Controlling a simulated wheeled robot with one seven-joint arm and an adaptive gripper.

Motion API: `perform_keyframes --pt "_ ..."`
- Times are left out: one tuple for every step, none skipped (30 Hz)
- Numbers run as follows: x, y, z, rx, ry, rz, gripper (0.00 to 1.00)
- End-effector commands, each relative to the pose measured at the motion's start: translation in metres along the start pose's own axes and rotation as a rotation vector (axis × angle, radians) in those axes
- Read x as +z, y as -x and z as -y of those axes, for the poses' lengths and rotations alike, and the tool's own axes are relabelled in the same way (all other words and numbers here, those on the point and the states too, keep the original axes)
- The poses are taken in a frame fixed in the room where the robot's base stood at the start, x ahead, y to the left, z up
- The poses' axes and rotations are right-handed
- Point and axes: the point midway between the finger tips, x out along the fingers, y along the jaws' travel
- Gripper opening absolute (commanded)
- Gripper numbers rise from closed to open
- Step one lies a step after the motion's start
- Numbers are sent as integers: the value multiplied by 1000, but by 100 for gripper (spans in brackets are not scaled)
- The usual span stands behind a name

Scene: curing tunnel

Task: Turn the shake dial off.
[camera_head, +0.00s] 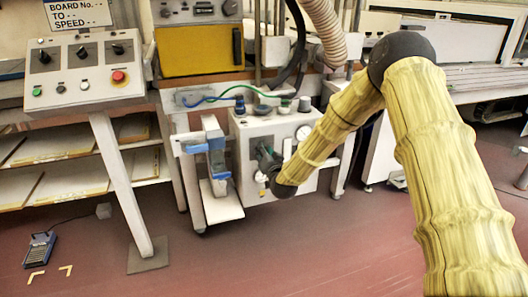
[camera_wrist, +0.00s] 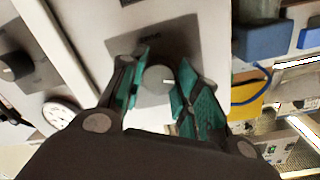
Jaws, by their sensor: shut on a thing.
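The shake dial (camera_wrist: 157,79) is a round grey knob with a small white mark, on a dark plate on a light panel in the wrist view. The lettering on the plate is too blurred to read. My gripper (camera_wrist: 161,74) has its green-padded fingers on either side of the knob and is shut on it. There the dial is hidden behind the gripper and arm.
A pressure gauge (camera_head: 303,133) and several knobs are on or atop the white box. A second dial (camera_wrist: 13,66) is beside it in the wrist view. A blue clamp-like stand (camera_head: 216,150) is left of the gripper. A control panel (camera_head: 84,70) with a red button stands further left. Red floor in front is mostly clear.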

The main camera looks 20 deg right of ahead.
Motion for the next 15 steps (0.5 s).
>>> perform_keyframes --pt "0 0 0 0 10 1 8" --pt "0 0 0 0 15 0 8" --pt "0 0 0 1 21 0 8" --pt "0 0 0 1 24 0 8" --pt "1 0 0 1 27 0 8" --pt "1 0 0 1 29 0 9" --pt "1 0 0 1 31 0 9" --pt "1 0 0 1 32 0 9" --pt "1 0 0 1 33 0 9" --pt "1 0 0 1 33 0 9" --pt "1 0 0 1 33 -1 8" --pt "1 0 0 1 33 -1 8" --pt "1 0 0 1 32 0 8" --pt "1 0 0 1 32 0 8" --pt "1 0 0 1 32 0 8"
